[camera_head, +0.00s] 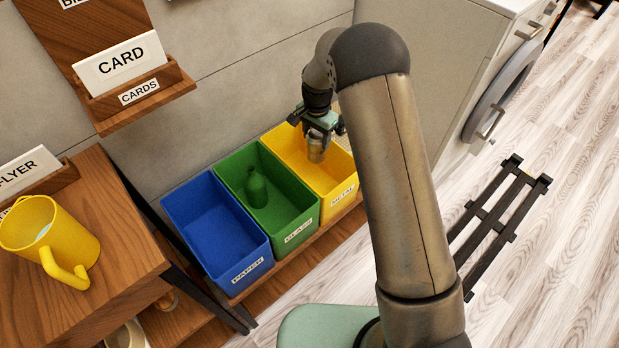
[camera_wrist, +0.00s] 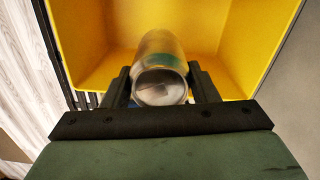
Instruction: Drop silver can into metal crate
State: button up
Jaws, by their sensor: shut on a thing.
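The silver can (camera_head: 317,150) is between the fingers of my gripper (camera_head: 317,135), which is shut on it. In the wrist view the can (camera_wrist: 160,72) sits between the two dark fingers of my gripper (camera_wrist: 160,88), with its round end toward the camera. The metal crate is the yellow bin labelled METAL (camera_head: 343,196). My gripper and the can are over the yellow bin's opening. In the wrist view the yellow bin (camera_wrist: 235,50) lies around and beyond the can. Its visible inside looks empty; part is hidden by my arm and the can.
Left of the yellow bin stand a green GLASS bin (camera_head: 298,233) holding a green bottle (camera_head: 257,187), and a blue PAPER bin (camera_head: 250,266). A wooden table with a yellow mug (camera_head: 50,235) is at left. A white washing machine (camera_head: 440,60) stands behind, right of the bins.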

jog(key=shift+f, duration=0.65)
jog(key=o, duration=1)
jog(key=shift+o, duration=0.2)
notch_tip(320, 180, up, 18)
jog(key=shift+f, duration=0.25)
